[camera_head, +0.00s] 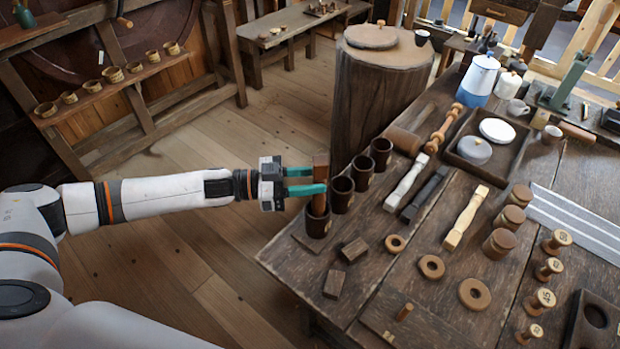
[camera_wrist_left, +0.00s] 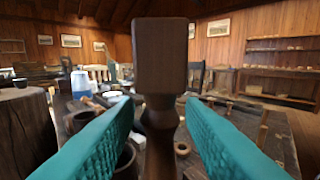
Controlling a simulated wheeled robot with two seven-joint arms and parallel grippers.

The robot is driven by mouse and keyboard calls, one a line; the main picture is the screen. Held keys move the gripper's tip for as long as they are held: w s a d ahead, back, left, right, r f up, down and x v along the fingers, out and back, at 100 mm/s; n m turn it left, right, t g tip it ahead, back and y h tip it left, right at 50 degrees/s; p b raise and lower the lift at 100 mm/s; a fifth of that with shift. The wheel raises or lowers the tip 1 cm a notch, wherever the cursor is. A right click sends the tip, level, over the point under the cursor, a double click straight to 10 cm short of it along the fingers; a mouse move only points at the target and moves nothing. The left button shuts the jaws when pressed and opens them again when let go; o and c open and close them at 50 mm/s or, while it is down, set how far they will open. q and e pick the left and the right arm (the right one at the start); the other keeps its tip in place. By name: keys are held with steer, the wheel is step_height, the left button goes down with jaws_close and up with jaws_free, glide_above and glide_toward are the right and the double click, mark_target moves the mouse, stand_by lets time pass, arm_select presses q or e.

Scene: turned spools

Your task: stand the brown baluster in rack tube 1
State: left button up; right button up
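The brown baluster (camera_head: 320,165) stands roughly upright with its lower end inside the front dark tube (camera_head: 318,225) of a row of rack tubes at the table's left edge. The tube's number is not readable. In the left wrist view the baluster's square top (camera_wrist_left: 160,55) and narrow neck show in the middle. My left gripper (camera_head: 318,180) has its teal fingers on either side of the baluster. Narrow gaps show between the fingers and the neck in the left wrist view, so it looks open. The baluster's foot is hidden in the tube. My right gripper is not visible.
Other tubes stand behind, one of them close by (camera_head: 342,195). White (camera_head: 406,182), dark (camera_head: 424,195) and pale (camera_head: 465,217) spindles lie to the right. Small dark blocks (camera_head: 354,250) and wooden rings (camera_head: 431,267) lie in front. A tree stump (camera_head: 375,90) stands behind the table.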

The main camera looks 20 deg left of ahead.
arm_select(q)
steer(key=shift+o, duration=1.2)
steer(key=b+v, duration=0.2)
steer(key=v, duration=1)
